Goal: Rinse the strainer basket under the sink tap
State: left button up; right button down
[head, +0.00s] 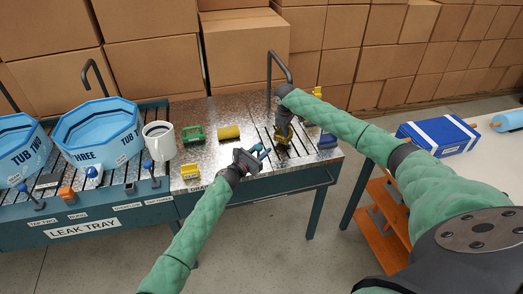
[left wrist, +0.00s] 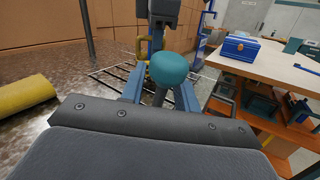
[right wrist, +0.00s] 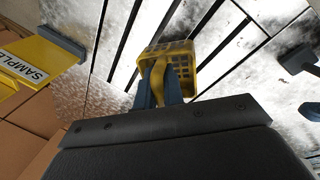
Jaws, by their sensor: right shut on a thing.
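The yellow strainer basket (right wrist: 183,58) is in my right gripper (right wrist: 160,92), whose fingers close on its yellow handle. In the head view my right gripper (head: 283,136) is over the slatted drain at the right end of the metal bench, below the dark curved tap (head: 277,58). No water stream can be made out. In the left wrist view a lever with a teal ball knob (left wrist: 168,68) stands between the spread fingers of my left gripper (left wrist: 160,92). In the head view this gripper (head: 260,152) is at the bench's front edge.
A yellow block (head: 229,132), a green piece (head: 194,134) and a yellow sign piece (head: 190,172) lie on the bench. A white bucket (head: 160,139) and blue tubs (head: 100,133) stand left. A blue box (head: 438,134) lies on the right table. Cardboard boxes wall the back.

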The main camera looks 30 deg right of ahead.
pick_arm(q)
jog(key=shift+a, duration=0.15)
jog(key=v, duration=1.1)
jog(key=shift+a+f, duration=0.15)
jog(key=shift+a, duration=0.15)
jog(key=shift+s, duration=0.15)
